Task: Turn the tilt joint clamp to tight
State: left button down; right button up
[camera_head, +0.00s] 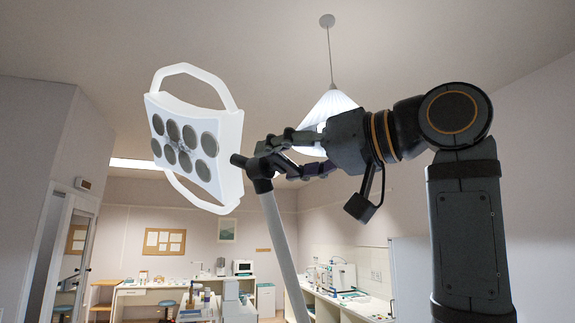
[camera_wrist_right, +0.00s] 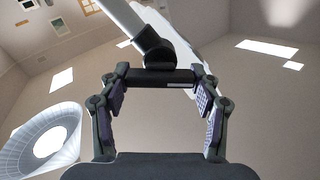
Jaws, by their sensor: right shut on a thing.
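The surgical-style lamp head (camera_head: 189,139) is a white panel with several round grey lamps and looped handles. It sits on a slanted pale pole (camera_head: 281,248). The black tilt joint clamp (camera_head: 259,165) is at the top of the pole, behind the lamp head. My right gripper (camera_head: 281,157) reaches in from the right and is shut on the clamp. In the right wrist view the clamp (camera_wrist_right: 160,77) is a dark bar lying across between both fingertips, with a small white mark at its right. The clamp's exact setting cannot be read. My left gripper is not in view.
A white pendant lamp (camera_head: 331,105) hangs close behind my right gripper; it also shows in the right wrist view (camera_wrist_right: 45,145). Benches with equipment (camera_head: 345,292) stand far below at the back and right. The air left of the lamp head is free.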

jog(key=shift+f+n, duration=0.1)
jog(key=shift+n, duration=1.4)
jog(key=shift+a, duration=0.1)
jog(key=o, duration=1.2)
jog(key=shift+c, duration=0.2)
jog(key=v, duration=1.2)
jog(key=shift+a, duration=0.2)
